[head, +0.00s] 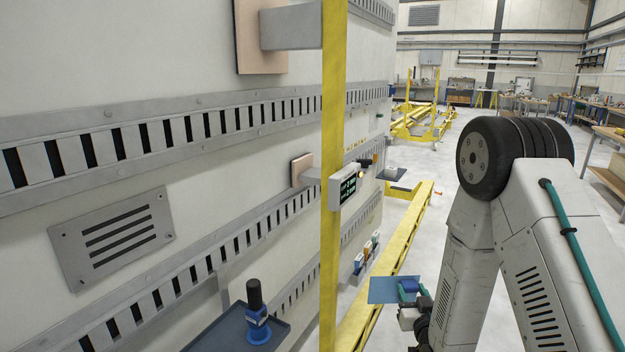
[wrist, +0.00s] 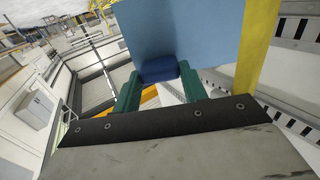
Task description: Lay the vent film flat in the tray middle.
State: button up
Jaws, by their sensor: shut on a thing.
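The vent film is a flat light-blue sheet (head: 390,290), held out to the left of my gripper (head: 410,292) in the head view. In the wrist view the sheet (wrist: 185,28) fills the top middle, with a darker blue block (wrist: 160,70) at its near edge. My gripper's green fingers (wrist: 160,92) are shut on that block, one on each side. A dark tray (head: 222,335) sits at the bottom left of the head view, partly cut off by the frame. The film is apart from this tray, to its right, beyond the yellow post.
A blue and black upright tool (head: 257,315) stands on the dark tray. A yellow post (head: 333,200) rises between tray and gripper. A small display box (head: 343,188) is on it. A yellow rail (head: 385,265) runs along the floor.

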jog(key=shift+d, duration=0.25)
jog(key=shift+r, duration=2)
